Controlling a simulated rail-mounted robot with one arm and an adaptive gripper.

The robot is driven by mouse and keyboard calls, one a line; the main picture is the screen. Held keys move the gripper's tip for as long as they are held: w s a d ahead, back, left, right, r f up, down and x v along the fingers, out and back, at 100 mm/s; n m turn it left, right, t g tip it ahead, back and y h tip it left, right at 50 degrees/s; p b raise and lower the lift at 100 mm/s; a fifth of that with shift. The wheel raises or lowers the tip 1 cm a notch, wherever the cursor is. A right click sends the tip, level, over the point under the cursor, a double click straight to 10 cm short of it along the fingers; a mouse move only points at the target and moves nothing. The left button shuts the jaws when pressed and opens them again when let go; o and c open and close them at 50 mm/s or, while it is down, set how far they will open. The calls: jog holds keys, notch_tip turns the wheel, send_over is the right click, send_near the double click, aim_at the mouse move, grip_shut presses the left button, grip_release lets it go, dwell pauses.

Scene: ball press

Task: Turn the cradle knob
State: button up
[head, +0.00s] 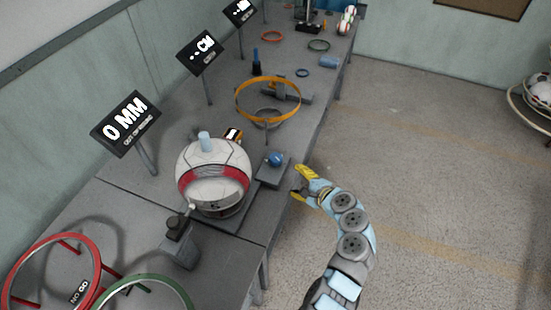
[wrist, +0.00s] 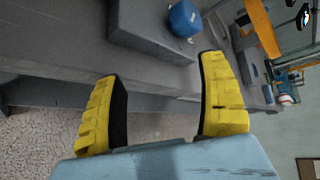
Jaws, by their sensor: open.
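The blue round knob (head: 275,159) sits on a grey block (head: 268,178) at the table's right edge, beside the white ball (head: 212,160) with a red band. The ball rests on a low base; what holds it underneath is mostly hidden. My gripper (head: 299,182) is open and empty, just off the table edge, to the right of and a little below the knob. In the wrist view the knob (wrist: 184,19) shows at the top, beyond the two yellow fingers (wrist: 160,75) and apart from them. Its grey block (wrist: 150,40) lies beneath it.
A sign reading "0 MM" (head: 127,124) stands behind the ball. An orange ring (head: 238,103) stands further along the table. A red ring (head: 98,262) and green ring (head: 180,286) are at the near end. Open floor (head: 430,190) lies to the right.

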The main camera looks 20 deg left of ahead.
jog(key=n+g, duration=0.2)
jog(key=n, duration=0.2)
jog(key=n+g+h+b, duration=0.4)
jog(key=n+h, duration=0.3)
jog(key=n, duration=1.6)
send_near(276, 157)
jog(key=b+x, duration=0.6)
jog(key=x, duration=0.4)
jog(key=shift+a+f, duration=0.1)
jog(key=shift+f, duration=0.05)
jog(key=c, duration=1.2)
